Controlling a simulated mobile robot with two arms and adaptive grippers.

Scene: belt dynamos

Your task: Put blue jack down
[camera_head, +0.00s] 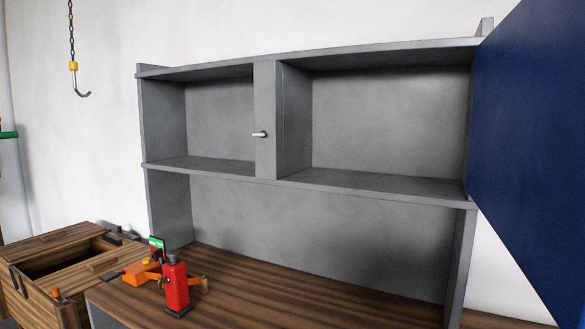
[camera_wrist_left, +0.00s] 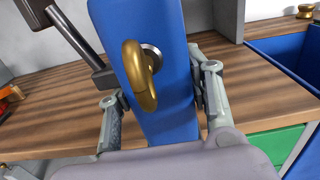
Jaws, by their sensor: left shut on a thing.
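The blue jack (camera_wrist_left: 172,112) is in the left wrist view, a tall blue body with a curved gold part (camera_wrist_left: 139,76) on its face. My left gripper (camera_wrist_left: 157,88) is shut on it, one finger on each side. The jack is over or in front of the wooden worktop (camera_wrist_left: 60,125); I cannot tell whether it touches it. Its top is cut off and its lower end is hidden behind the gripper. A dark bar with a thick end (camera_wrist_left: 78,32) lies beside it at the upper left. Neither gripper shows in the head view.
In the head view, a red bottle-like object (camera_head: 176,286) and an orange tool (camera_head: 142,271) stand at the worktop's left. A grey cabinet (camera_head: 265,120) with empty shelves rises behind. A blue panel (camera_head: 530,130) fills the right. A hook (camera_head: 81,88) hangs upper left.

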